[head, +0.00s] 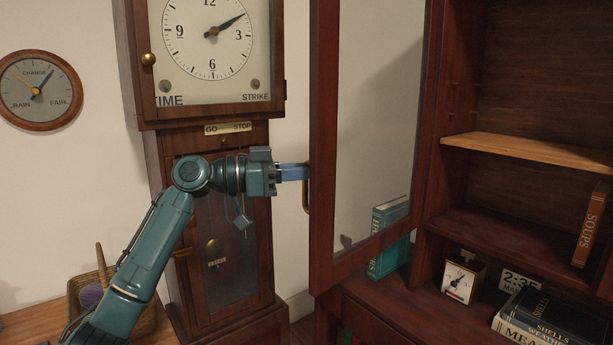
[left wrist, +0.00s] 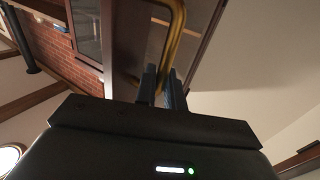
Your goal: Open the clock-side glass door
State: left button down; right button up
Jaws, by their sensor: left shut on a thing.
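The clock-side glass door (head: 325,150) has a dark red wooden frame and a clear pane. It stands swung out from the bookcase, at an angle to the shelves. A brass handle (head: 306,190) is on its left frame edge. My left gripper (head: 305,173) comes in from the left and is shut on this handle. In the left wrist view the curved brass handle (left wrist: 177,35) runs down between the two dark fingers (left wrist: 163,85). The fingertips' contact is partly hidden in both views. My right gripper is not in view.
A tall clock (head: 205,130) stands left of the door, close to my left arm. A basket (head: 140,320) sits lower left.

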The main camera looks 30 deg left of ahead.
pick_arm(q)
jog(key=shift+a, duration=0.1)
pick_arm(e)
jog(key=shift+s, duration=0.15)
pick_arm(q)
jog(key=c, duration=1.6)
grip_release()
jog(key=b+v, duration=0.2)
jog(key=v, duration=1.1)
jog(key=shift+s, duration=0.1)
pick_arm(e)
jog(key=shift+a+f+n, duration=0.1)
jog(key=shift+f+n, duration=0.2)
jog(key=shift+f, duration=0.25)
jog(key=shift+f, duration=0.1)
